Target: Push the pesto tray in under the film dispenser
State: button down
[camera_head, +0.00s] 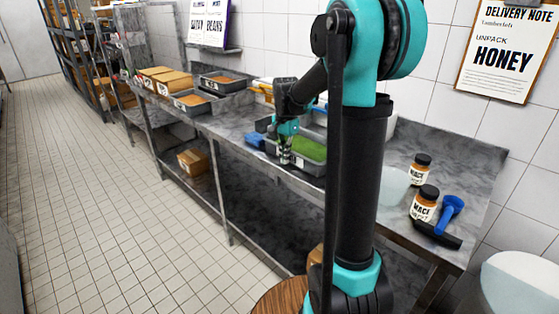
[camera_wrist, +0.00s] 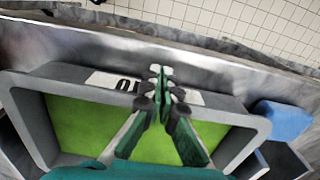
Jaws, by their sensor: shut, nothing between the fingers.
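The pesto tray (camera_head: 310,148) is a grey tray with green contents, on the metal counter behind my arm. In the wrist view the tray (camera_wrist: 258,128) fills most of the picture, with a white label on its wall, partly covered by my fingers. My gripper (camera_head: 285,158) is shut and empty, pointing down at the tray's front side. In the wrist view my gripper (camera_wrist: 164,72) has its fingertips by the labelled wall; I cannot tell whether they touch it. I cannot make out the film dispenser; my arm hides part of the counter.
A blue item (camera_head: 255,140) lies close beside the tray. Grey trays (camera_head: 222,82) and cardboard boxes (camera_head: 168,80) stand farther left. Jars (camera_head: 424,203) and a blue-handled tool (camera_head: 450,208) are at the right end. The counter's front strip is narrow.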

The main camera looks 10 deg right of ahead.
aim_at(307, 144)
jog(key=w+d, duration=0.2)
jog(key=d, duration=0.1)
jog(key=w+d, duration=0.5)
jog(key=d, duration=0.2)
jog(key=shift+w+d, duration=0.1)
jog(key=shift+w, duration=0.1)
jog(key=shift+s, duration=0.1)
